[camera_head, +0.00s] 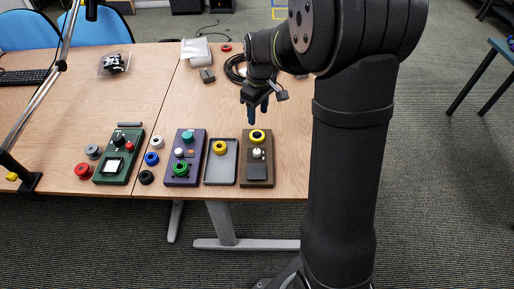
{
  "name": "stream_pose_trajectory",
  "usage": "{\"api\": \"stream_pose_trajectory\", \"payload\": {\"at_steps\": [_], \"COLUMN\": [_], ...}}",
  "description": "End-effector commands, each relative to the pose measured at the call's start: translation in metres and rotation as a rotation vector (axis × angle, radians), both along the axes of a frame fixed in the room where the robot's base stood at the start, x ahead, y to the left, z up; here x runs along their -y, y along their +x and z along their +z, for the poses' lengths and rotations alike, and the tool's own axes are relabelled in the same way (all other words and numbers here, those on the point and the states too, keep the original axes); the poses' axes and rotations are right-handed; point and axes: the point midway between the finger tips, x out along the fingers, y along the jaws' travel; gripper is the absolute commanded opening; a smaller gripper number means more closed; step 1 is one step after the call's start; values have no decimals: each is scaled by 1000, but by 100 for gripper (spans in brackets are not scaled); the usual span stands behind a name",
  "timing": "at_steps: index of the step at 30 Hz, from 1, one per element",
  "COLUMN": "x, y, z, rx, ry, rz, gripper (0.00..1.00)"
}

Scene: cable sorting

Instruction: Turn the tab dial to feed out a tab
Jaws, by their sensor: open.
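My gripper (258,112) points down, open and empty, above the far end of a brown device (246,177) on the table. A purple device (173,165) carries a teal knob (187,136), a white knob (179,153) and a green ring (180,169). A green device (113,155) has a dark knob and a white square.
A grey tray (221,177) with a yellow roll (219,147) lies between the purple and brown devices. Several loose rolls lie around the green device, including a red one (83,170). A black cable coil (235,68) lies behind my gripper. A lamp arm crosses the left.

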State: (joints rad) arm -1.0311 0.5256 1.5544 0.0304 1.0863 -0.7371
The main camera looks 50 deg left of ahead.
Motion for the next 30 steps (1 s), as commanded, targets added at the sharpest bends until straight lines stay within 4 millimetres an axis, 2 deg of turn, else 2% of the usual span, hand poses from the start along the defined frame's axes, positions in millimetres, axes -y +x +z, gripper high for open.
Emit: {"api": "stream_pose_trajectory", "payload": {"at_steps": [4,7,21,25,30], "x": [0,1,1,1,1], "y": [0,-1,-5,-6,-7], "z": [-10,-25,-126,-149,-167], "rx": [-3,-3,-3,-3,-3], "ry": [-2,-3,-4,-3,-2], "rz": [15,14,13,13,13], "gripper": [48,48,48,48,48]}}
